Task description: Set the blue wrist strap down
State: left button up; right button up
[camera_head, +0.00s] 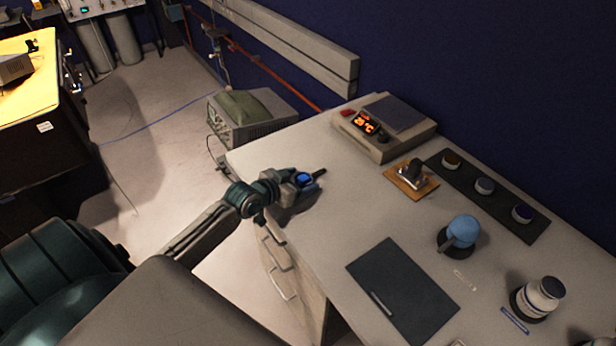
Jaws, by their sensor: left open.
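The blue wrist strap (305,178) shows as a small bright blue patch at the jaws of my left gripper (312,180), near the far left corner of the grey bench top (345,215). The left gripper is open, reaching in from the left, low over the bench. Its fingers and their shadow hide part of the strap. I cannot tell whether the strap touches the bench or a finger. My right gripper is not in view.
A hot plate with a lit orange display (366,122) stands at the back. Bare bench separates gripper and mat.

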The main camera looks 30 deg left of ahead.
pick_arm(q)
jog(key=shift+w+f, duration=0.1)
jog(key=shift+w, duration=0.1)
jog(key=c, duration=1.1)
jog(key=shift+c, duration=0.2)
